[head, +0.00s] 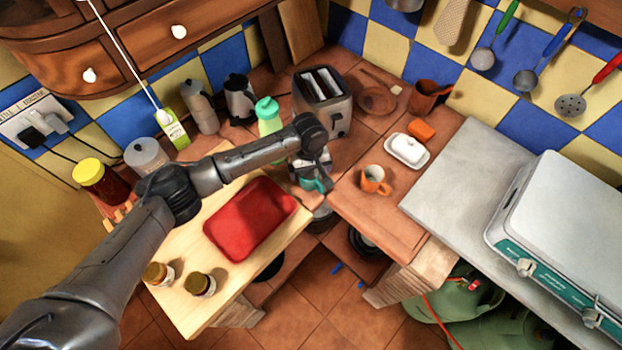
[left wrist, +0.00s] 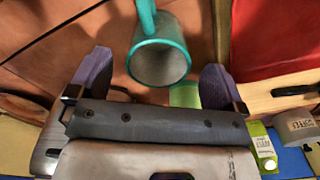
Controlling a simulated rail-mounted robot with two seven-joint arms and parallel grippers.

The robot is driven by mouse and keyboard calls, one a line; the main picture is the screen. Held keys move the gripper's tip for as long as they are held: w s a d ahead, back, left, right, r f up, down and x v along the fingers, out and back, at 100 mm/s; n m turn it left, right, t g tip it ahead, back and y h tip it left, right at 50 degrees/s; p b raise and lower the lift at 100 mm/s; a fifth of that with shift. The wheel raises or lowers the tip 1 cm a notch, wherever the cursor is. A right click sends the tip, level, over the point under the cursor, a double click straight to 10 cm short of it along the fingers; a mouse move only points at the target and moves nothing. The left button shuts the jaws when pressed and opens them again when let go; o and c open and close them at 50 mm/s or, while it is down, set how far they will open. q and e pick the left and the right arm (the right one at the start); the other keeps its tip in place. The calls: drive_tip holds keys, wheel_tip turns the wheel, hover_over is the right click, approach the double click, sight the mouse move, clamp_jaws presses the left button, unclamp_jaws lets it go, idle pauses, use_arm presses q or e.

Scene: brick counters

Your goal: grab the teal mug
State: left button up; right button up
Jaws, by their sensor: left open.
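The teal mug (head: 317,185) stands on the brown tiled counter, partly hidden under my left gripper (head: 309,164) in the head view. In the left wrist view the mug (left wrist: 159,48) shows its round teal rim, greyish inside and a handle at the top. My left gripper is open, with its two purple-grey fingers (left wrist: 156,76) spread on either side of the mug's near end. The mug appears just beyond the fingertips; I cannot tell whether they touch it. My right gripper is in neither view.
A red tray (head: 250,218) lies on a wooden board to the left. A toaster (head: 323,100) and a green bottle (head: 268,117) stand behind. An orange-and-white mug (head: 375,180) and a butter dish (head: 407,150) are to the right. A gap opens below the counter corner.

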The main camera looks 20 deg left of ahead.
sight(310, 174)
use_arm(q)
drive_tip(key=shift+f, duration=1.6)
drive_tip(key=shift+c, duration=0.2)
drive_tip(key=c, duration=1)
drive_tip(key=shift+r, duration=0.1)
